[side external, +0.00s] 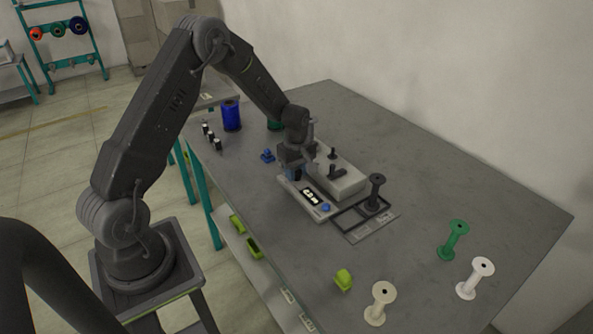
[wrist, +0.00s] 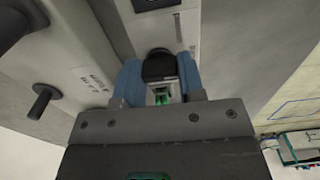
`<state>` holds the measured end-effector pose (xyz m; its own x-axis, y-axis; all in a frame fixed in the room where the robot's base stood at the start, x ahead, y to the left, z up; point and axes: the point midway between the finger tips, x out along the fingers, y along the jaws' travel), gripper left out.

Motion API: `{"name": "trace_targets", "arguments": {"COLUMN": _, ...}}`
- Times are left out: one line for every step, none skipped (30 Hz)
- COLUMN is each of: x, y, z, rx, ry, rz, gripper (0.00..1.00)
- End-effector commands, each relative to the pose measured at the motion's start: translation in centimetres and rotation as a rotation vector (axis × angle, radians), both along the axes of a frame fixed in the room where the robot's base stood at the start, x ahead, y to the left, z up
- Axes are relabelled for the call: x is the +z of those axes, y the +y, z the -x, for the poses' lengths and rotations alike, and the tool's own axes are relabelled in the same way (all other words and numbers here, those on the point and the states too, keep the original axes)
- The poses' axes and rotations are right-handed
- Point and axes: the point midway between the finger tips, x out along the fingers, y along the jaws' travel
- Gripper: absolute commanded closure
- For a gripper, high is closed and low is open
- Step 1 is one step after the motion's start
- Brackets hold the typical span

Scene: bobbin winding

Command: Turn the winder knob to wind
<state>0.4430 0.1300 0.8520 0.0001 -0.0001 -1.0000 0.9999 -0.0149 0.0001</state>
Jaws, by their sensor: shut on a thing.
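The winder (side external: 347,184) is a pale grey box with dark pegs on its top, beside a light control panel (side external: 291,188) with a dark display and a blue button. In the wrist view the winder's body (wrist: 75,45) is at the left, with a black peg. My gripper (side external: 296,175) reaches down to the far end of the panel. In the wrist view my gripper (wrist: 160,82) has its blue fingers shut on the black winder knob (wrist: 160,66), one on each side. In the side view the fingers and arm mostly hide the knob.
A black bobbin (side external: 376,188) stands in a dark frame beside the winder. A green bobbin (side external: 455,238), white bobbins (side external: 475,279) and a lime piece (side external: 343,279) are nearer the front. A blue spool (side external: 231,116) stands at the back left.

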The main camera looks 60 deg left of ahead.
Motion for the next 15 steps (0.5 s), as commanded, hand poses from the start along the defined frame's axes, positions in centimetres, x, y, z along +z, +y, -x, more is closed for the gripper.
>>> {"name": "trace_targets", "arguments": {"x": 0.03, "y": 0.01, "z": -0.02, "rx": -0.011, "ry": -0.001, "rz": 0.0, "gripper": 0.88}}
{"name": "trace_targets", "arguments": {"x": 0.04, "y": 0.01, "z": -0.02, "rx": -0.02, "ry": -0.001, "rz": 0.0, "gripper": 0.88}}
{"name": "trace_targets", "arguments": {"x": 0.03, "y": 0.01, "z": -0.02, "rx": -0.034, "ry": -0.001, "rz": 0.0, "gripper": 0.88}}
{"name": "trace_targets", "arguments": {"x": 0.04, "y": 0.01, "z": -0.02, "rx": -0.048, "ry": -0.001, "rz": 0.0, "gripper": 0.88}}
{"name": "trace_targets", "arguments": {"x": 0.04, "y": 0.01, "z": -0.02, "rx": -0.062, "ry": -0.001, "rz": 0.0, "gripper": 0.88}}
{"name": "trace_targets", "arguments": {"x": 0.04, "y": 0.01, "z": -0.02, "rx": -0.085, "ry": -0.001, "rz": 0.0, "gripper": 0.88}}
{"name": "trace_targets", "arguments": {"x": 0.04, "y": 0.02, "z": -0.02, "rx": -0.103, "ry": -0.001, "rz": 0.0, "gripper": 0.88}}
{"name": "trace_targets", "arguments": {"x": 0.04, "y": 0.02, "z": -0.02, "rx": -0.124, "ry": -0.001, "rz": 0.0, "gripper": 0.88}}
{"name": "trace_targets", "arguments": {"x": 0.04, "y": 0.02, "z": -0.02, "rx": -0.153, "ry": -0.001, "rz": 0.0, "gripper": 0.88}}
{"name": "trace_targets", "arguments": {"x": 0.04, "y": 0.03, "z": -0.02, "rx": -0.176, "ry": -0.001, "rz": 0.0, "gripper": 0.88}}
{"name": "trace_targets", "arguments": {"x": 0.04, "y": 0.03, "z": -0.02, "rx": -0.2, "ry": -0.001, "rz": 0.0, "gripper": 0.88}}
{"name": "trace_targets", "arguments": {"x": 0.04, "y": 0.03, "z": -0.02, "rx": -0.234, "ry": -0.001, "rz": 0.0, "gripper": 0.88}}
{"name": "trace_targets", "arguments": {"x": 0.05, "y": 0.03, "z": -0.02, "rx": -0.26, "ry": -0.001, "rz": 0.0, "gripper": 0.88}}
{"name": "trace_targets", "arguments": {"x": 0.05, "y": 0.03, "z": -0.02, "rx": -0.286, "ry": -0.001, "rz": 0.0, "gripper": 0.88}}
{"name": "trace_targets", "arguments": {"x": 0.05, "y": 0.03, "z": -0.02, "rx": -0.321, "ry": -0.001, "rz": 0.0, "gripper": 0.88}}
